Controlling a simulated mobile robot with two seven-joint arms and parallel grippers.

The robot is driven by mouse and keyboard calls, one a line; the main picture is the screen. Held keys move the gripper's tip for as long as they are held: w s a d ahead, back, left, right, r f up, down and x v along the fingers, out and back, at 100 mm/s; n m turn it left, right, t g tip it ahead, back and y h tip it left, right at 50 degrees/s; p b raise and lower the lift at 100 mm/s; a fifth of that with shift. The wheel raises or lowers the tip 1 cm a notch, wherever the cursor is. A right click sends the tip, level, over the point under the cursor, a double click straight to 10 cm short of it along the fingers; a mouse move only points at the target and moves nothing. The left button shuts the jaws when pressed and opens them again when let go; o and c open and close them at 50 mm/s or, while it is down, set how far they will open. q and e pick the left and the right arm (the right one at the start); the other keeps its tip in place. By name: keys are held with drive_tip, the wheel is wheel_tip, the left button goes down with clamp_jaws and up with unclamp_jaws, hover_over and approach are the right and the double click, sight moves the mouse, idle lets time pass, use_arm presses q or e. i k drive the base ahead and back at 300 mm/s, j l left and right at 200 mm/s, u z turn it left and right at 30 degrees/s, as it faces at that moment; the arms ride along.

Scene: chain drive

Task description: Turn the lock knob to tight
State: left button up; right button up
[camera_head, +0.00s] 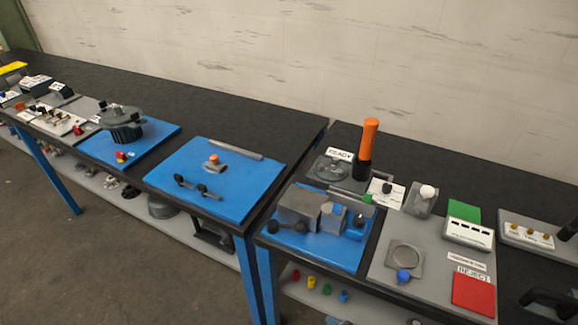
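No label that reads lock or tight is legible, so I cannot tell for certain which part is the lock knob. A small black knob (387,188) sits on a white marked plate (395,201) on the right-hand table. An orange-topped knob (213,159) stands on a grey block on the middle blue board (235,205). Two dark levers or knobs (190,186) lie near that board's front. Neither of my grippers can be made out in this view.
Two black tables (255,110) with blue legs stand along a pale wall, with a narrow gap between them. A tall orange handle (370,135) rises at the right table's back. A blue fixture (310,250) and a grey panel with a red pad (473,294) crowd its front.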

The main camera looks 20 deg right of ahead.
sight(359, 220)
drive_tip(key=z, duration=1.25)
